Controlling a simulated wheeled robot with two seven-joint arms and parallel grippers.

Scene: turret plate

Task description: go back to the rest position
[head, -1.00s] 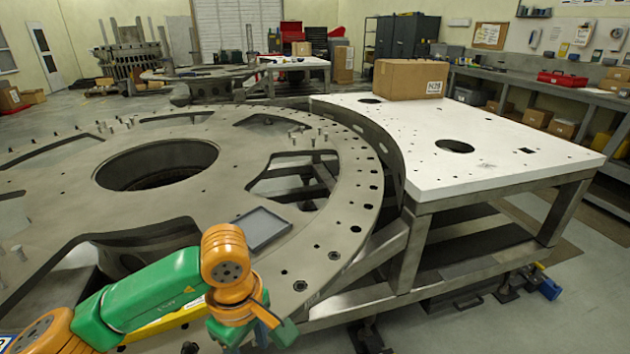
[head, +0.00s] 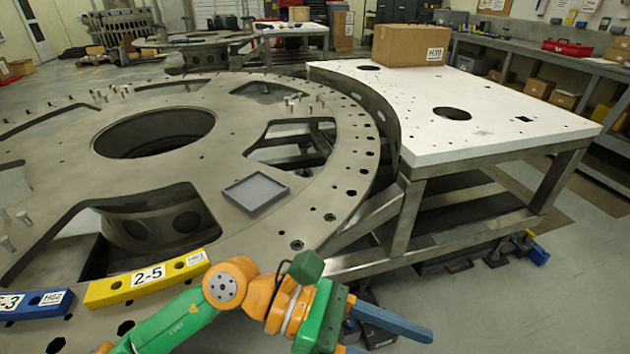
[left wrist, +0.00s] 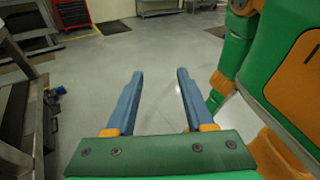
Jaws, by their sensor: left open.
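My left gripper (left wrist: 157,100) is open, with two blue-grey fingers apart and nothing between them. The left wrist view shows it over the bare grey floor. In the head view the left gripper (head: 385,335) is at the bottom, at the right edge of the round turret plate (head: 240,165), its fingers pointing right. The green and orange left arm reaches in from the bottom. My right gripper is not in view.
A yellow block (head: 147,278) marked 2-5 and a blue block (head: 35,304) lie at the plate's near edge. A grey tray (head: 255,191) lies on the plate. A white-topped table (head: 500,120) with a cardboard box (head: 411,46) stands at right. Floor (head: 560,310) at lower right is clear.

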